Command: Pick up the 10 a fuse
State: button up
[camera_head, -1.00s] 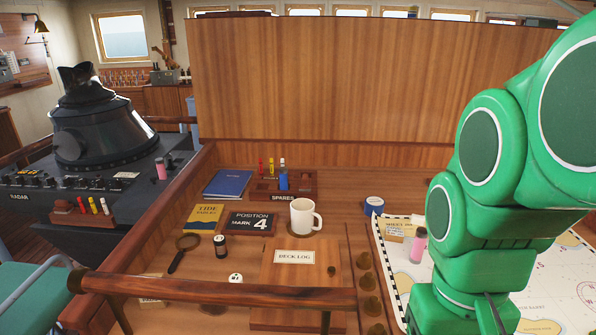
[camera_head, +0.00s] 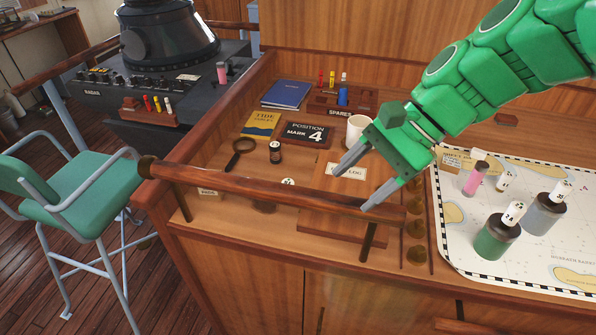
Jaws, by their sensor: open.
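The label "10 A" cannot be read on anything here. Small red (camera_head: 320,77), yellow (camera_head: 332,77) and white (camera_head: 344,78) fuse-like sticks stand upright in the wooden SPARES rack (camera_head: 366,105) at the back of the desk. A blue cylinder (camera_head: 343,96) stands at the rack's front. Similar red (camera_head: 148,103), yellow (camera_head: 157,103) and white (camera_head: 168,105) sticks stand in a holder (camera_head: 133,116) on the radar console. My gripper (camera_head: 352,191) is open and empty above the deck log, in front of the white mug, apart from both sets of sticks.
The wooden rail (camera_head: 280,188) runs along the desk's front. The mug (camera_head: 355,127), deck log (camera_head: 318,205), position board (camera_head: 304,134), dark bottle (camera_head: 275,152) and magnifier (camera_head: 240,148) crowd the desk. Weighted pots with tags, one green (camera_head: 492,240), stand on the chart. A green chair (camera_head: 85,200) is at left.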

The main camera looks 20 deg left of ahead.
aim_at(292, 182)
jog(key=w+a+m+y, duration=0.3)
jog(key=w+a+m, duration=0.15)
jog(key=w, duration=0.45)
jog(key=w+a+m+y, duration=0.4)
jog(key=w+m, duration=0.2)
jog(key=w, duration=0.3)
jog(key=shift+n+t, duration=0.35)
jog(key=shift+t, duration=0.05)
jog(key=f, duration=1.7)
jog(key=shift+s+f, duration=0.25)
jog(key=shift+f, duration=0.15)
jog(key=shift+s+a+f+h, duration=0.15)
jog(key=shift+a+f, duration=0.1)
jog(key=shift+a, duration=0.25)
jog(key=shift+a+f+h, duration=0.15)
jog(key=shift+a+f, duration=0.1)
jog(key=shift+a, duration=0.25)
jog(key=shift+w+r+x, duration=0.1)
jog(key=shift+x, duration=1.3)
jog(key=shift+w+r+x, duration=0.1)
jog(key=shift+r+x, duration=0.05)
jog(key=shift+x, duration=1.2)
jog(key=shift+a, duration=0.15)
jog(key=c, duration=1.1)
jog(key=shift+c, duration=0.2)
jog(key=shift+r, duration=0.15)
